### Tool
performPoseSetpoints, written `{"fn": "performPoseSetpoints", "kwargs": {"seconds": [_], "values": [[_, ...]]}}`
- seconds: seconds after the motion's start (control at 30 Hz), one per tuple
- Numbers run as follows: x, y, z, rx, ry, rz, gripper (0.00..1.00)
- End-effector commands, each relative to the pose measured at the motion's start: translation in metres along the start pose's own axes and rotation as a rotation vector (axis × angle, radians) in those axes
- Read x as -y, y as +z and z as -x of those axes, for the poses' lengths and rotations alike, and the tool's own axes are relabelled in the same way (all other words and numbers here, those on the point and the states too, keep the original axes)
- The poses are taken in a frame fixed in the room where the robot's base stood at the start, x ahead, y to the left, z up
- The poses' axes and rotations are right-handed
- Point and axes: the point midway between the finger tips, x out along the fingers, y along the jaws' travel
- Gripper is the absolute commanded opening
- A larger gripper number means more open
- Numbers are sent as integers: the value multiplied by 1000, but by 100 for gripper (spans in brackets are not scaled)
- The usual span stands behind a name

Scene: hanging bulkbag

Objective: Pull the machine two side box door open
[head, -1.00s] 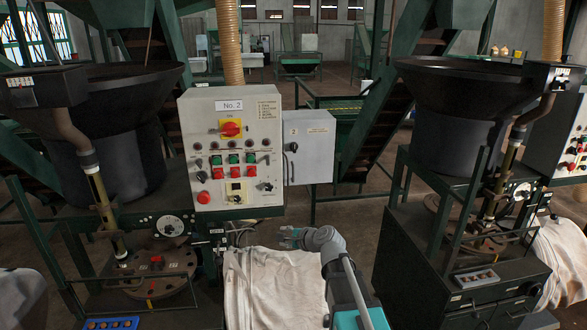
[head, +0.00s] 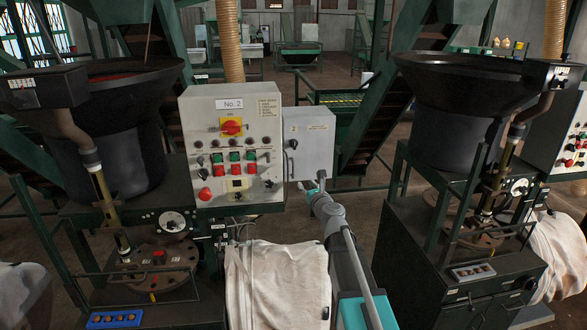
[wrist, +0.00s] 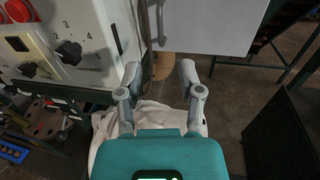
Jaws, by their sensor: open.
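The machine two side box (head: 308,143) is a grey box on the right side of the control panel marked No. 2 (head: 232,145). Its door face looks shut, with a dark knob at its upper left and a vertical handle (head: 288,168) on its left edge. In the wrist view the lower part of the box door (wrist: 215,22) and its handle (wrist: 158,22) show at the top. My gripper (head: 312,188) is just below the box in the head view. In the wrist view my gripper (wrist: 160,72) is open and empty, its fingers below the handle and apart from it.
A white bulk bag (head: 277,285) hangs below the panel, under my arm. A black machine with a hopper (head: 450,110) stands to the right. Panel knobs (wrist: 69,52) jut out left of my gripper. Floor shows between the box and the right machine.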

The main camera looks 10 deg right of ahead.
Motion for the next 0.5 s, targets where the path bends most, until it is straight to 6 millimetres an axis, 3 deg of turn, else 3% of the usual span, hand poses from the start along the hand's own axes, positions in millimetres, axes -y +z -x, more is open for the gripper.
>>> {"fn": "performPoseSetpoints", "kwargs": {"seconds": [0.27,0.5], "values": [[0,0,-8,0,1,3,48],[0,0,-34,0,1,3,48]]}}
